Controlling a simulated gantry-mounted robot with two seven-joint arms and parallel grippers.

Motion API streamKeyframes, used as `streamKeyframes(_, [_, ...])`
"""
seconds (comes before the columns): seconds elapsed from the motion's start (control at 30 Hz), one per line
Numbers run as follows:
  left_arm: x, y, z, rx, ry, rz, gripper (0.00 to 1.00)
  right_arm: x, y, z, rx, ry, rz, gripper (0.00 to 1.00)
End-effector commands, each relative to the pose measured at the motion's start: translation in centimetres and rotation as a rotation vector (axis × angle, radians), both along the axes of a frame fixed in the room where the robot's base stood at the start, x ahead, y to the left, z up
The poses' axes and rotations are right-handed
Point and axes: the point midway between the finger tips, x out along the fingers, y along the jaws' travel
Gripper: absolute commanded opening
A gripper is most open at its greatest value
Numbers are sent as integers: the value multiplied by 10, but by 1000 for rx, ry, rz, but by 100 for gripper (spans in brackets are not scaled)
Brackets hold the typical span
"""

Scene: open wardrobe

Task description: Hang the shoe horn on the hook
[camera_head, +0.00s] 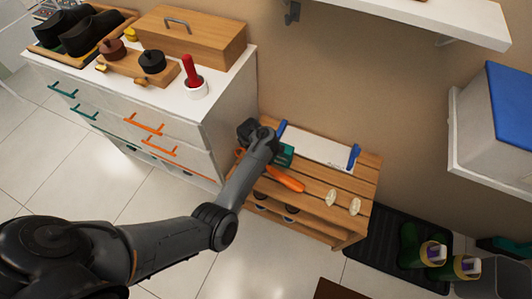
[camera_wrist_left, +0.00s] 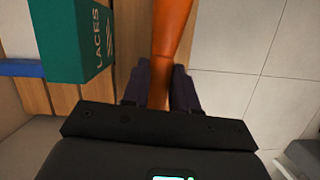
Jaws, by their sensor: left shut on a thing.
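The orange shoe horn (camera_head: 286,179) lies low along the wooden slatted bench in the head view. My left gripper (camera_head: 262,158) is over its left part, with the longer orange end reaching out to the right. In the left wrist view, the shoe horn (camera_wrist_left: 172,35) passes between the dark fingers of my left gripper (camera_wrist_left: 160,88), which are shut on it. Whether it still touches the slats cannot be told. I cannot pick out the hook for certain in either view. My right gripper is not in view.
A green LACES box (camera_wrist_left: 72,38) stands close beside the gripper. A white drawer cabinet (camera_head: 225,112) stands left; a wall shelf (camera_head: 430,18) is above.

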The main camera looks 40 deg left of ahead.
Motion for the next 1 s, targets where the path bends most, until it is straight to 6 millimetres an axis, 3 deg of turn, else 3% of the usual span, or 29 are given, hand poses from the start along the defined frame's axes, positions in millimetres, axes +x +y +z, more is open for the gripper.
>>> streamKeyframes(0.17, [20,22,10,127,-9,-296,0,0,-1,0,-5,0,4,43])
streamKeyframes(0.27, [39,37,36,202,-38,-551,0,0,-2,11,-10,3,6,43])
streamKeyframes(0.4, [59,51,87,280,-102,-851,0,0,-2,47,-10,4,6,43])
streamKeyframes(0.6, [76,61,160,359,-201,-1163,0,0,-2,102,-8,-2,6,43])
streamKeyframes(1.0, [83,63,293,477,-390,-1480,0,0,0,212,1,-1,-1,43])
